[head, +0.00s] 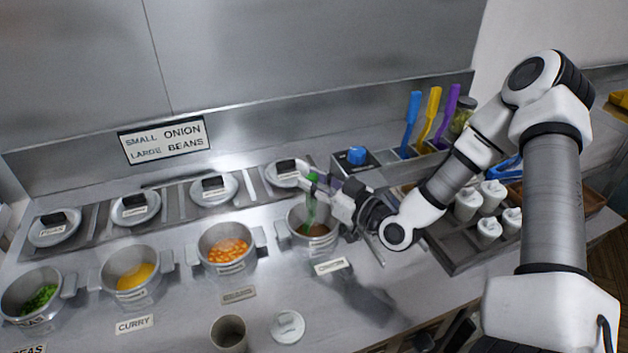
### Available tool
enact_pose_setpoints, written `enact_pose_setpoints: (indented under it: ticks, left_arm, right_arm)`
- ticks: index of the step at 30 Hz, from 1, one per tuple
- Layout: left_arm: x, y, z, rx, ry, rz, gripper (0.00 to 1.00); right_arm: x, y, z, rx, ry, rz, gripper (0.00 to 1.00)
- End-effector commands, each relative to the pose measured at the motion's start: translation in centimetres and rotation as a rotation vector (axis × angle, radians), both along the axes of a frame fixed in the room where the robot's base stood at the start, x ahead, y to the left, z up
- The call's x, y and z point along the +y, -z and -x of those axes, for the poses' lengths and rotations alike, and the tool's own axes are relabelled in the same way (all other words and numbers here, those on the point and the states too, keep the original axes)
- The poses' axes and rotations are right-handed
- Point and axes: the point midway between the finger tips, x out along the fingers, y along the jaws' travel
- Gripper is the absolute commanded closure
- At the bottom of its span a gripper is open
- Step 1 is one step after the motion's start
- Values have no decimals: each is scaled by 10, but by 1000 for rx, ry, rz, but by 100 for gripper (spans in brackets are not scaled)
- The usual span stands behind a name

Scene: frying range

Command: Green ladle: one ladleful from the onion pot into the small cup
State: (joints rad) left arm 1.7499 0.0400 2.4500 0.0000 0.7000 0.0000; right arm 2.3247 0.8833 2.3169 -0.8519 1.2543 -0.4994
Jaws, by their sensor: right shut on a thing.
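My right gripper (342,203) is shut on the green ladle (311,205), beside and above the onion pot (292,222). The ladle hangs steeply, and its lower end reaches into the pot over brown contents; its bowl cannot be made out. A label (330,267), seemingly reading onion, lies in front of this pot. One open, dark-looking cup (229,335) stands at the front edge of the counter, with a round white lid (288,326) to its right. I cannot tell what is in the cup. My left gripper is not in view.
Pots of orange beans (227,249), yellow curry (134,276) and green peas (38,299) stand to the left. Pot lids (214,190) lie behind. Blue, yellow and purple handles (433,110) stand back right. A sign (164,140) reads small onion, large beans.

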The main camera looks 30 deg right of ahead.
Motion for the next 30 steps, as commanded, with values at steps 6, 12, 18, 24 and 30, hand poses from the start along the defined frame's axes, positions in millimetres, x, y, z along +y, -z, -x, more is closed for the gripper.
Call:
enact_pose_setpoints:
  ticks: [6, 12, 18, 24, 30]
  left_arm:
    - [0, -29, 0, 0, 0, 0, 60]
    - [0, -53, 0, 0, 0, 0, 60]
    - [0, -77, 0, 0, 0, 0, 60]
    - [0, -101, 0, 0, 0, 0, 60]
    - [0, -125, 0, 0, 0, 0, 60]
  right_arm:
    - [0, -31, 0, -1, 0, 0, 100]
    - [0, -57, 0, -1, 0, 1, 100]
    - [0, -83, 0, -1, 0, 1, 100]
    - [0, -110, 0, -1, 0, 0, 100]
    - [0, -136, 0, -1, 1, 0, 100]
